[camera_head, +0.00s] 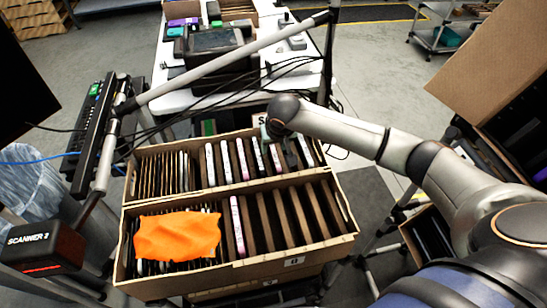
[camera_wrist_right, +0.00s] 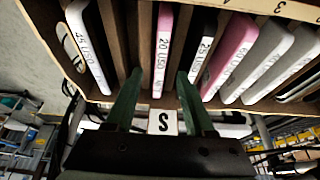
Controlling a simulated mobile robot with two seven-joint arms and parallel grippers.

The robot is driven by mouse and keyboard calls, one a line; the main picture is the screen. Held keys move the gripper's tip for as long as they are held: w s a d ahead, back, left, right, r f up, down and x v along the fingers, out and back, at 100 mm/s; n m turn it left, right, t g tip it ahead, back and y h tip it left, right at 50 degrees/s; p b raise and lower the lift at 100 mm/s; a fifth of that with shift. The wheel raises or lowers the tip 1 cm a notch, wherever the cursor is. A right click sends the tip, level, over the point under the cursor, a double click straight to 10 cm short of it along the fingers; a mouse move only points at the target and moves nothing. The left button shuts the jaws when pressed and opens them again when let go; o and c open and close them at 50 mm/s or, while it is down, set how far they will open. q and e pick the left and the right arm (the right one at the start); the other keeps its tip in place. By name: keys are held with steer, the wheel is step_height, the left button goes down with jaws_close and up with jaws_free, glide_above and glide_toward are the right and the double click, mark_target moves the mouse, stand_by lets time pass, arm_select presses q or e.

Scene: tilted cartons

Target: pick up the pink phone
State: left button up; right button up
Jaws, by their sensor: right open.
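My right gripper (camera_head: 280,143) is over the back row of the carton in the head view. In the right wrist view its green fingers (camera_wrist_right: 160,76) are spread with nothing held between them. A slim white-faced phone with pink edges (camera_wrist_right: 163,42) stands in a slot straight ahead of the gap between the fingertips. A fuller pink phone (camera_wrist_right: 229,50) stands to its right. In the head view a pink-edged phone (camera_head: 236,222) stands in the front row, and a pinkish one (camera_head: 243,160) in the back row. My left gripper is not in view.
The tilted carton (camera_head: 345,222) has narrow dividers, several other phones, and an orange cloth (camera_head: 177,236) over its front left. A scanner (camera_head: 42,246) stands at left. A white table (camera_head: 170,100) with devices and cables is behind. A brown box (camera_head: 490,60) stands at right.

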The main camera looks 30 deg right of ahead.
steer(key=shift+x, duration=1.2)
jaws_close()
